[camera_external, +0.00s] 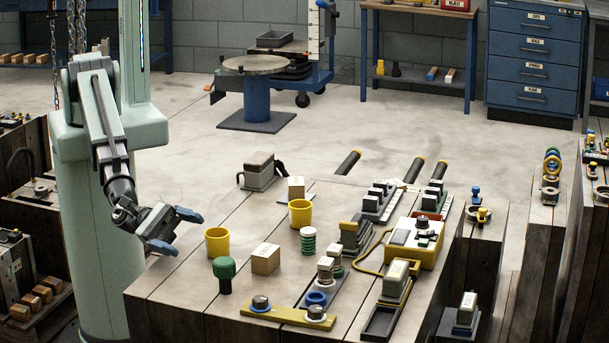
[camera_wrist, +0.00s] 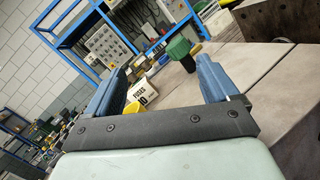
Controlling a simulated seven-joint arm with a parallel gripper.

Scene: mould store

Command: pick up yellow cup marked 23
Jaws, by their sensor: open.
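Two yellow cups stand upright on the wooden bench in the external view: one at the left (camera_external: 217,243), and one farther back to the right (camera_external: 300,213). No number is readable on either cup there. My gripper (camera_external: 176,231) has blue fingers, spread apart with nothing held. It hangs at the bench's left edge, to the left of the nearer cup and apart from it in the picture.
Near the left cup stand a green knob (camera_external: 224,271) and a cardboard-coloured block (camera_external: 265,259). A yellow plate with knobs (camera_external: 287,314) lies at the front. A white-and-green ribbed cylinder (camera_external: 308,240) stands by the rear cup. Yellow control box (camera_external: 428,254) and clamps crowd the right.

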